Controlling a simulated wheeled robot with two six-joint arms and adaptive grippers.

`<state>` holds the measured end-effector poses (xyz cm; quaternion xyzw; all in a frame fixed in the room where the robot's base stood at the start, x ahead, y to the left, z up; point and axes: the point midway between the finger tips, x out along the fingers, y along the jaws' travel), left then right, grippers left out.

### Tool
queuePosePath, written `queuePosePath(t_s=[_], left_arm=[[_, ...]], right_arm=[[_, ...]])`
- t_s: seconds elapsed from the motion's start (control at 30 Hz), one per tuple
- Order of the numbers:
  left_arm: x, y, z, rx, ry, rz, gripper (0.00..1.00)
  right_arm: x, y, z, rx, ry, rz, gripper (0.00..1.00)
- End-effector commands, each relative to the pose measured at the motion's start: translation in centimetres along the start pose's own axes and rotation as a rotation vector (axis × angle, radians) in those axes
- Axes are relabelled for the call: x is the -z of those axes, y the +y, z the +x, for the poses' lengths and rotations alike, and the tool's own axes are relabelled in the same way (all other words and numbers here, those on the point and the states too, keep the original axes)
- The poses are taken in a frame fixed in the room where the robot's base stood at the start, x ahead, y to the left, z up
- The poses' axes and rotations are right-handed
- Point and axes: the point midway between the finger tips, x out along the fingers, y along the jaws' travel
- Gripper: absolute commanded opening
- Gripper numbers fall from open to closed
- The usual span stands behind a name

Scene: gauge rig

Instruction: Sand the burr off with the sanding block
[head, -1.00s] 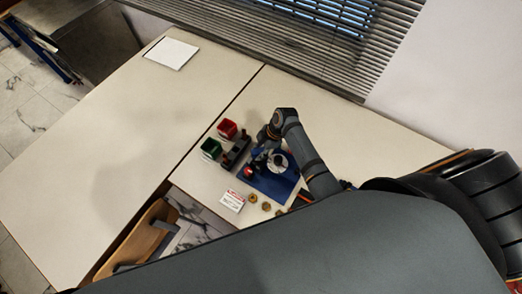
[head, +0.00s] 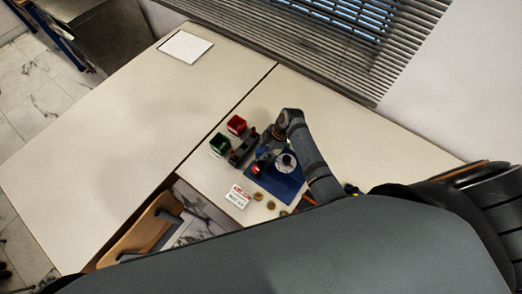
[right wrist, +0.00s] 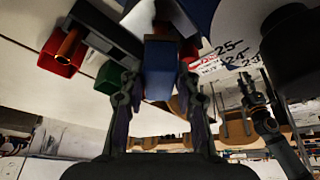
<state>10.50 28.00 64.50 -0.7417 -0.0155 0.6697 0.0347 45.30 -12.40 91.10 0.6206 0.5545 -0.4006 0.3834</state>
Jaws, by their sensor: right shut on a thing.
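My right gripper (head: 266,152) is over the near-left part of a blue mat or plate (head: 287,190). In the right wrist view my right gripper (right wrist: 160,88) is shut on a blue block (right wrist: 160,58), held between the two fingertips; it looks like the sanding block. A round white disc (head: 286,162) sits on the blue plate beside the gripper. A small red part (head: 256,169) shows just below the gripper. No burr can be made out at this size. My left gripper is not in view.
A dark rack (head: 243,148) stands left of the gripper, with a green bin (head: 219,143) and a red bin (head: 236,125) beyond it. A white card (head: 238,196) and several small brass pieces (head: 271,205) lie in front. The left table (head: 110,150) is mostly clear.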

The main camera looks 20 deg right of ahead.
Motion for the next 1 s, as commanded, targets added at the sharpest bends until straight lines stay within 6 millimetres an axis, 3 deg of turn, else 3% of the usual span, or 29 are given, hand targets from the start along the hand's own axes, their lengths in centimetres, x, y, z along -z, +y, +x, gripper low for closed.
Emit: queuePosePath(t_s=[0.03, 0.37, 1.0], left_arm=[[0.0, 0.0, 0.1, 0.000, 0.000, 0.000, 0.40], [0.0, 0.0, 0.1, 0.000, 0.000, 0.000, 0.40], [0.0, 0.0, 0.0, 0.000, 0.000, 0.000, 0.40]], right_arm=[[-0.8, -0.4, 0.3, 0.010, -0.011, 0.003, 0.00], [-1.0, -0.4, 0.0, 0.009, -0.015, 0.003, 0.00], [-1.4, 0.0, -5.7, 0.001, -0.007, 0.000, 0.00]])
